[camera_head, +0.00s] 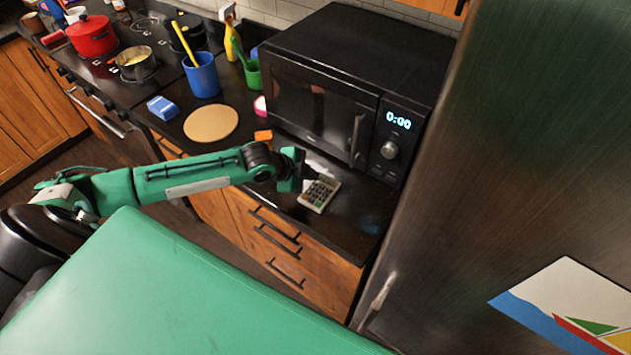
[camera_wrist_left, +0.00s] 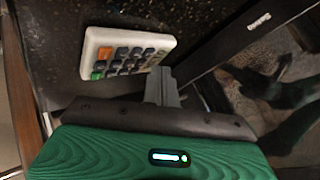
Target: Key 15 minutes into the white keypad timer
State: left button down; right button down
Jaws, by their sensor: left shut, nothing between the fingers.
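The white keypad timer (camera_head: 319,194) lies on the dark counter in front of the black microwave. Its dark, orange and green keys face up, and it also shows in the left wrist view (camera_wrist_left: 122,52). My left gripper (camera_head: 302,180) is shut and empty beside the timer's left edge. In the left wrist view the closed fingertips (camera_wrist_left: 161,84) show near the timer's lower right corner. I cannot tell whether they touch it. The timer's display is too small to read. My right gripper is not in view.
The microwave (camera_head: 345,85), showing 0:00, stands right behind the timer. The steel fridge (camera_head: 500,130) rises at the right. An orange item (camera_head: 263,136), a round board (camera_head: 211,123) and a blue cup (camera_head: 202,76) stand further left. Counter to the timer's right is clear.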

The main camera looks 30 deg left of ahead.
pick_arm(q)
notch_tip(320, 180, up, 5)
jog(key=p, duration=0.4)
jog(key=shift+p, duration=0.3)
dwell(2.1)
jog(key=shift+w+m+g+b, duration=0.1)
jog(key=shift+m+g+b, duration=0.2)
jog(key=shift+m, duration=0.1)
jog(key=shift+s+d+r+m+g+h+b, duration=0.25)
jog(key=shift+r+m+g+h, duration=0.3)
jog(key=shift+m, duration=0.3)
jog(key=shift+s+d+r+m+g+h+b, duration=0.2)
jog(key=shift+s+d+r+m+g+h, duration=0.15)
jog(key=shift+r+m+h, duration=0.45)
jog(key=shift+s+d+r+m+g+h+b, duration=0.3)
jog(key=shift+r+m+g, duration=0.2)
jog(key=shift+m, duration=0.45)
jog(key=shift+f, duration=0.1)
